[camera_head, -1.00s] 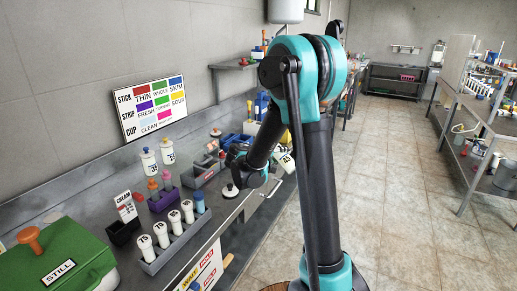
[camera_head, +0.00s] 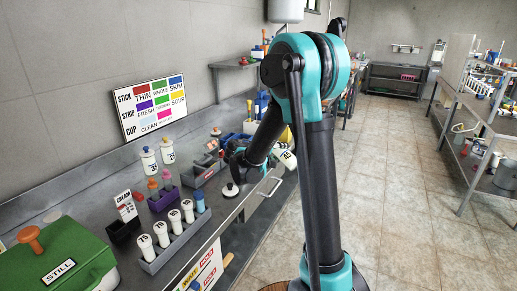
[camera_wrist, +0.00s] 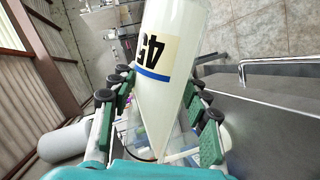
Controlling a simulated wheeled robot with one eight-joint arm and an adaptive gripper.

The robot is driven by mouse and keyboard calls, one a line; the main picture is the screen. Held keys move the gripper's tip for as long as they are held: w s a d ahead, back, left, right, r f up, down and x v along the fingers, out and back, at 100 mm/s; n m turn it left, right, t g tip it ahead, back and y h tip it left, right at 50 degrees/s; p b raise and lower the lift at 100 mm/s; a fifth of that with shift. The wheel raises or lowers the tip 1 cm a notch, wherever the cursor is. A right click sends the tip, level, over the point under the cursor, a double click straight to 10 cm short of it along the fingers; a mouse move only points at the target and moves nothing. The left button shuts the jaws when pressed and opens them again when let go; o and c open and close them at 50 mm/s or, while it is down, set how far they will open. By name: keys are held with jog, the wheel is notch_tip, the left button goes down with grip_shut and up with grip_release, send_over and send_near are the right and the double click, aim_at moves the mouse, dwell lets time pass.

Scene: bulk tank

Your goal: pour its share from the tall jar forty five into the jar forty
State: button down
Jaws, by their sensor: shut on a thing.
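My gripper (camera_wrist: 160,118) is shut on the tall jar forty five (camera_wrist: 178,32), with green pads on both sides of it. The jar is pale, with a cream label reading 45 and a blue band, and looks tilted in the wrist view. In the head view, the jar (camera_head: 288,158) shows at the right of my arm's end, by the bench's front edge, partly hidden by my arm. I cannot make out a jar marked forty. A clear vessel (camera_wrist: 190,140) shows partly behind the held jar in the wrist view; its label is not visible.
A grey rack (camera_head: 176,246) of white-capped jars, one marked 75, stands on the bench. A purple holder (camera_head: 163,201), a CREAM card (camera_head: 126,207), a green STILL box (camera_head: 60,262) and a white disc with a dark knob (camera_head: 230,190) are nearby. A colour chart (camera_head: 152,107) leans behind.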

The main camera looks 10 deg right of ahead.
jog(key=shift+r+n, duration=0.3)
jog(key=shift+r, duration=0.15)
dwell(0.3)
jog(key=shift+w+a+r+n+g+h+p, duration=0.15)
jog(key=shift+r+n+p, duration=0.15)
jog(key=shift+r, duration=0.2)
jog(key=shift+w+r+n+g+h+p, duration=0.15)
jog(key=shift+r+n, duration=0.15)
jog(key=shift+r, duration=0.15)
dwell(1.6)
